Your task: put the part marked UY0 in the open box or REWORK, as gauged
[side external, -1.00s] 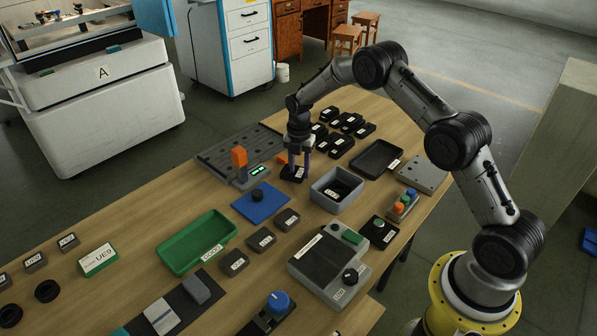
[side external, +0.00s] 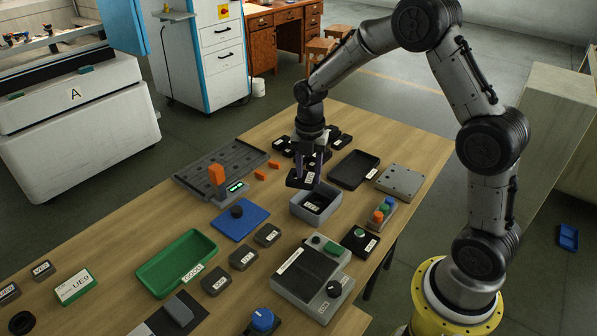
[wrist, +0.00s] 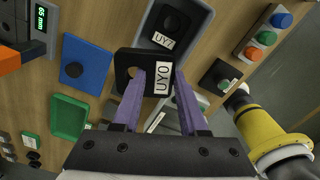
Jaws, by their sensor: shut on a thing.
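My gripper (side external: 307,172) has purple fingers and is shut on the part marked UY0 (wrist: 130,66), a black block with a round hole and a white label. In the side view the part (side external: 297,181) is held up at the back left of the open grey box (side external: 299,211). In the wrist view the box (wrist: 203,36) lies beyond the part, with a black part marked UY7 (wrist: 172,22) inside. A black tray (side external: 341,182) stands behind the box; its label is too small to read. A green tray (side external: 165,283) is labelled GOOD.
The gauge with an orange block (side external: 217,175) and lit green display (side external: 236,187) is left of the box. A blue plate with a black knob (side external: 237,212), several dark blocks, a button strip (side external: 381,213) and a grey scale-like device (side external: 310,277) surround it.

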